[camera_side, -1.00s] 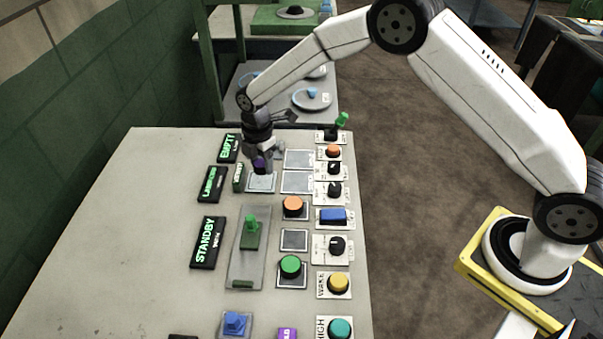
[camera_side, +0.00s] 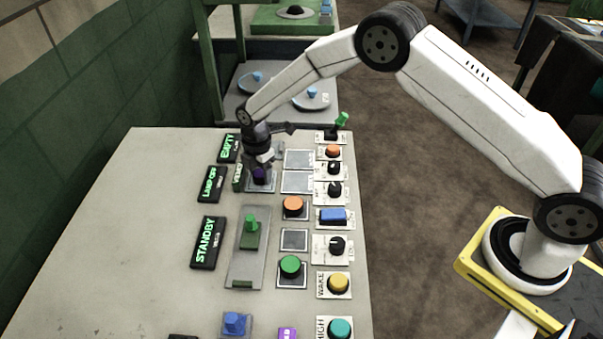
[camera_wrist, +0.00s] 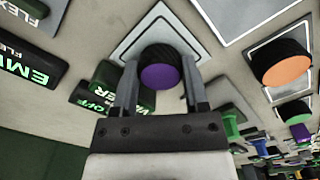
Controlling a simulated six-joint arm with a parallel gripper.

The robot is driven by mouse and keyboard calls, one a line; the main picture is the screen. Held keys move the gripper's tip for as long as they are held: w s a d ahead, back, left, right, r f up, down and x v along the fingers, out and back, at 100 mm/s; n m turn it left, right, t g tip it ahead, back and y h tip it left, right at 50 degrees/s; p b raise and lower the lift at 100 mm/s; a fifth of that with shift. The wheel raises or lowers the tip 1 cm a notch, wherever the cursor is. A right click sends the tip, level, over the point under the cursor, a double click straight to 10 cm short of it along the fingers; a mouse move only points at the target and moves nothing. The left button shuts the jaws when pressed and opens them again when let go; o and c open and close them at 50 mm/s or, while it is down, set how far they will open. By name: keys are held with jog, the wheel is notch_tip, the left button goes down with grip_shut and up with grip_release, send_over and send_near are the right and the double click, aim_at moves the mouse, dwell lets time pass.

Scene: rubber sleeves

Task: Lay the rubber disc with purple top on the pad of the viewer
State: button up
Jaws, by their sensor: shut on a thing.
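The rubber disc with purple top (camera_side: 259,174) is between the fingers of my gripper (camera_side: 260,172). In the wrist view, its round purple top (camera_wrist: 160,77) and black side show, with one finger of my gripper (camera_wrist: 158,84) on each side. The viewer's pad (camera_side: 268,188) is a square plate directly under the disc. Its pale rim shows around the disc in the wrist view (camera_wrist: 128,42). The disc is at or just above the pad; I cannot tell if it touches. The small viewer display (camera_wrist: 112,88) beside the pad reads OFF.
Bare square pads (camera_side: 298,160) lie right of the gripper. An orange-topped disc (camera_side: 293,206) stands nearby, also seen in the wrist view (camera_wrist: 284,66). A slider with a green handle (camera_side: 251,228) is in front. Knobs and buttons line the right edge. The panel's left side is clear.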

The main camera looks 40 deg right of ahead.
aim_at(261, 173)
jog(key=shift+f, duration=0.15)
jog(key=o, duration=1.2)
jog(key=shift+o, duration=0.2)
notch_tip(261, 173, up, 12)
jog(key=shift+r, duration=0.2)
jog(key=s+d+m+t, duration=0.1)
jog(key=s+d+m, duration=0.3)
jog(key=s+m, duration=0.2)
jog(key=s+d+r+m, duration=0.1)
jog(key=s+d+m, duration=0.3)
jog(key=s+m, duration=0.3)
jog(key=s+d+m+t, duration=0.1)
jog(key=s+d+m, duration=0.3)
jog(key=s, duration=0.9)
jog(key=shift+r+m+t, duration=0.25)
jog(key=shift+m+t, duration=0.05)
jog(key=shift+m, duration=0.9)
